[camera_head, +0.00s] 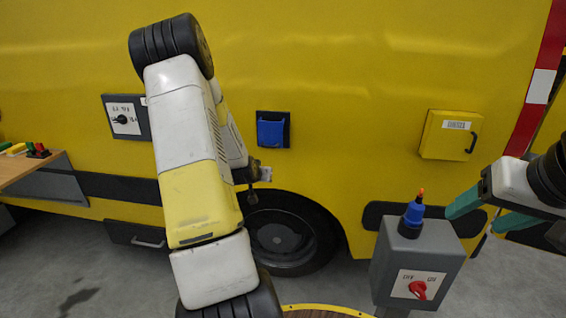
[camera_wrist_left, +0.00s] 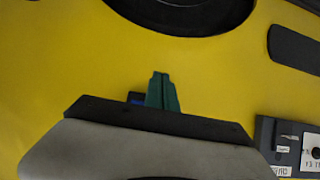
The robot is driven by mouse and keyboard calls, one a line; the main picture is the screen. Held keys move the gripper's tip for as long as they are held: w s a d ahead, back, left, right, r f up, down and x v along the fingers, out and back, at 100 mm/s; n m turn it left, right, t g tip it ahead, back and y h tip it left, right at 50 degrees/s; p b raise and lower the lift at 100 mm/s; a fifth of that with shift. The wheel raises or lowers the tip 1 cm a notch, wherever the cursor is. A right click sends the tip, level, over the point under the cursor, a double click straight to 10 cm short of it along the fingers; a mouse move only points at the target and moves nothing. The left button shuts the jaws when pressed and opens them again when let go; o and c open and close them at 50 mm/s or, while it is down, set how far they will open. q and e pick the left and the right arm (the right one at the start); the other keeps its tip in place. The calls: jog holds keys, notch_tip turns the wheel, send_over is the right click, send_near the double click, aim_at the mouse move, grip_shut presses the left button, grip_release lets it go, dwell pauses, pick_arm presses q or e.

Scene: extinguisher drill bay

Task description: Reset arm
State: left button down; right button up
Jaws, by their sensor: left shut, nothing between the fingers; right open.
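My right gripper (camera_head: 478,213) comes in from the right in the head view. Its two green fingers are apart and empty, just right of a blue cone-shaped piece with an orange tip (camera_head: 412,216). That piece stands upright on a grey control box (camera_head: 418,254) with a red rotary switch (camera_head: 418,289). A small gap seems to separate the fingers from the blue piece. My left arm rises across the left middle of the head view, and its gripper is hidden there. In the left wrist view the left gripper's green fingers (camera_wrist_left: 161,92) are together with nothing between them, against the yellow vehicle side.
The yellow vehicle (camera_head: 340,60) fills the background, with a wheel (camera_head: 288,240) low in the middle. On its side are a blue holder (camera_head: 272,131), a yellow box (camera_head: 449,135) and a dark switch panel (camera_head: 124,118). A wooden shelf (camera_head: 28,168) with small coloured items is at the far left.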

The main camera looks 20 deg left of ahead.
pick_arm(q)
jog(key=s+d+r+m+g+h, duration=0.1)
jog(key=s+d+r, duration=0.3)
jog(key=d+r, duration=0.3)
jog(key=s+d+r+m+g+h, duration=0.1)
jog(key=s+d+r, duration=0.3)
jog(key=d+r, duration=0.3)
jog(key=s+d+r+g+h, duration=0.1)
jog(key=s+d+r, duration=0.2)
jog(key=s, duration=0.4)
jog(key=s+d+r+g+h, duration=0.1)
jog(key=s+d+r, duration=0.2)
jog(key=s+d, duration=0.2)
jog(key=s+d+r+m, duration=0.1)
jog(key=s+d+r, duration=0.2)
jog(key=s, duration=0.7)
jog(key=shift+d+g+h, duration=0.4)
jog(key=shift+d, duration=0.15)
jog(key=shift+s, duration=0.1)
